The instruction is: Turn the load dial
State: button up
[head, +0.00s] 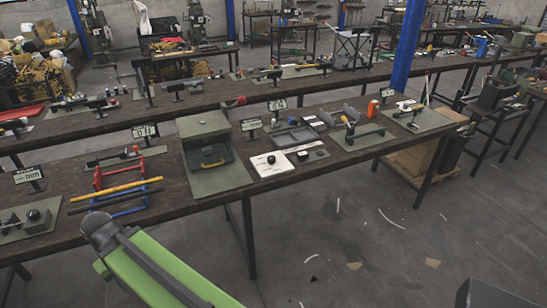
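A white panel (268,166) lies on the near bench, right of the middle of the head view. A round black knob (271,159) stands on it, which looks like a dial. A smaller dark knob (303,155) sits on a grey plate just right of it. Another dark round knob (33,214) is on a block at the far left of the bench. Any labels are too small to read, so I cannot tell for sure which is the load dial. My green arm crosses the bottom of the view, well short of the knobs. My gripper is not in view.
A grey-green press-like box (205,150) with a red ball-ended lever stands left of the panel. A grey tray (295,138) lies behind the panel. A red and blue rack (128,185) with rods is further left. The floor (350,240) in front of the bench is mostly clear.

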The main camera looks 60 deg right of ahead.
aim_at(271, 159)
jog(key=z, duration=0.1)
jog(key=i, duration=1)
jog(key=u, duration=0.1)
